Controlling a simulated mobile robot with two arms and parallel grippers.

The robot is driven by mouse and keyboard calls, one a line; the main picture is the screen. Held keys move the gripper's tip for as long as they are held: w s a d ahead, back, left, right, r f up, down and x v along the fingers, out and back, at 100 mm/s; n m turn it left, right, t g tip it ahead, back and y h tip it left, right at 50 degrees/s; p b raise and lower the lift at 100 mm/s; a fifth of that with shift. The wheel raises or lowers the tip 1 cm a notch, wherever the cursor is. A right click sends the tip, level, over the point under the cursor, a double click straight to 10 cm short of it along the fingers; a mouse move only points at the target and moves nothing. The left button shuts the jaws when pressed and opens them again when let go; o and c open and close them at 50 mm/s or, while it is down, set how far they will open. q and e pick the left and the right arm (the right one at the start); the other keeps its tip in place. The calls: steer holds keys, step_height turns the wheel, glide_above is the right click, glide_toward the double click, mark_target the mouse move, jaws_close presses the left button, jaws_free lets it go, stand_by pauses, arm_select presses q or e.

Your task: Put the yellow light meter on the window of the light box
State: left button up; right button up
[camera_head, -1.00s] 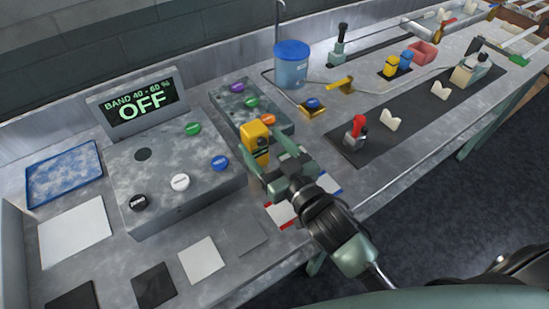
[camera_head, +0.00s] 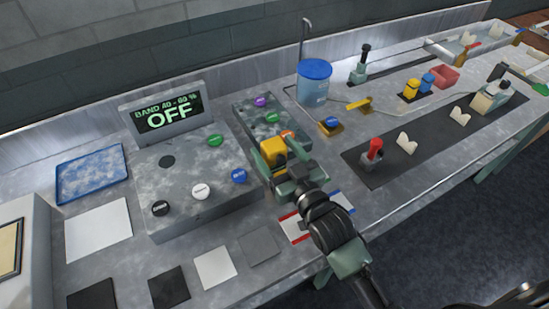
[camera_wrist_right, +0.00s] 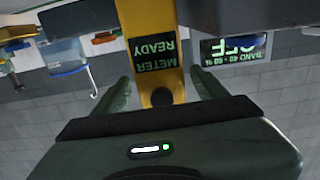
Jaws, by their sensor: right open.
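The yellow light meter (camera_head: 273,150) stands upright beside the right side of the grey light box (camera_head: 190,178). My right gripper (camera_head: 277,157) is open, with its fingers on either side of the meter. In the right wrist view the meter (camera_wrist_right: 150,40) appears upside down between the fingers (camera_wrist_right: 163,88), with gaps on both sides. Its screen reads "METER READY". The window (camera_head: 167,162) looks like a dark round spot on the box's top, uncovered. The box's display (camera_head: 167,117) reads "BAND 40 - 60 %" and "OFF". My left gripper is not in view.
Black (camera_head: 160,208), white (camera_head: 201,191), blue (camera_head: 239,175) and green (camera_head: 215,140) knobs sit on the light box. A second grey panel (camera_head: 245,108) with coloured knobs is behind the meter. A blue bucket (camera_head: 314,85) stands further back. Flat square plates lie in front.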

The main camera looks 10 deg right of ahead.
mark_target(268, 141)
steer(key=x, duration=0.4)
steer(key=shift+s+a+f+p, duration=0.1)
steer(key=shift+f+p, duration=0.05)
steer(key=shift+p, duration=0.2)
steer(key=c, duration=1.4)
jaws_close()
